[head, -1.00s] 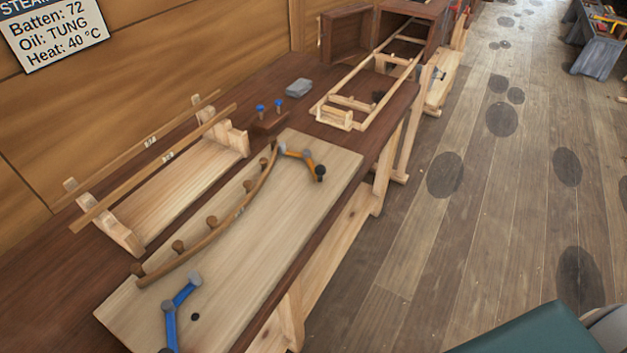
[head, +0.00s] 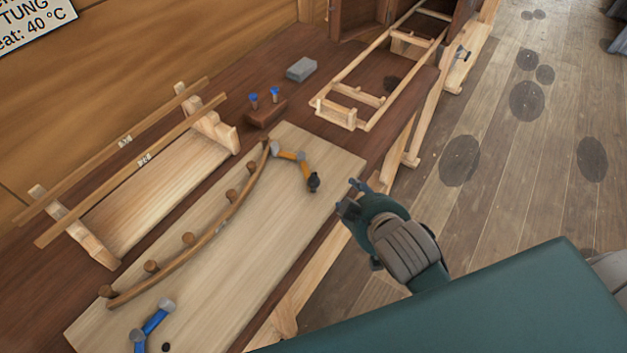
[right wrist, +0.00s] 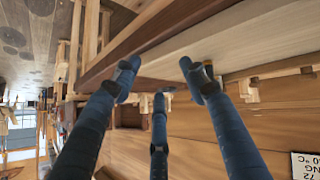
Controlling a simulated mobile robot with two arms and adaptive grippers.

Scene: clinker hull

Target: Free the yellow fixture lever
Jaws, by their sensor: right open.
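The yellow fixture lever (head: 291,157) lies on the pale bending board (head: 270,230) near its far end in the head view. It has a grey pivot, a bent yellow arm and a black knob. A curved wooden batten (head: 225,222) lies along several round pegs, its far end beside the lever's pivot. My right gripper (head: 350,197) hangs near the board's right edge, to the right of and a little below the knob, apart from it. Its fingers are spread and empty in the right wrist view (right wrist: 160,80). My left gripper is not in view.
A blue lever (head: 152,325) is at the board's near end. A wooden rack (head: 150,195) with two battens stands left. A grey block (head: 301,69), a small brown block (head: 266,113) with blue-topped pegs and a wooden frame (head: 335,113) stand behind.

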